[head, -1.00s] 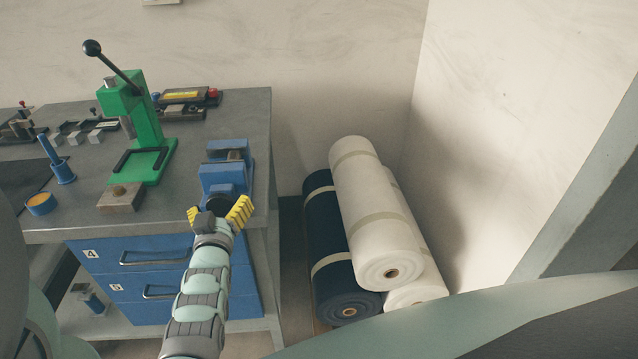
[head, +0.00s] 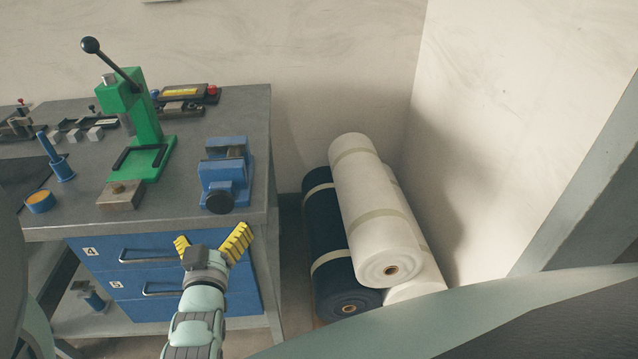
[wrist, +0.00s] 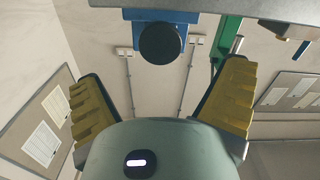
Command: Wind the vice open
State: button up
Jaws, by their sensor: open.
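The blue vice (head: 226,172) stands at the right front corner of the grey workbench. Its round black knob (head: 219,202) faces the front edge. My gripper (head: 212,243) is open and empty, in front of the bench edge and below the knob, apart from it. In the wrist view, the knob (wrist: 161,43) shows ahead, above and between the two yellow fingers of my gripper (wrist: 162,100). Part of the blue vice (wrist: 187,17) shows behind the knob. How far the vice jaws stand apart is hard to tell.
A green lever press (head: 145,130) stands left of the vice, with a small block (head: 121,195) before it. Blue drawers (head: 105,250) lie under the bench top (head: 240,105). Fabric rolls (head: 375,215) lean right of the bench.

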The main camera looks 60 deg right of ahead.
jog(key=shift+v, duration=2)
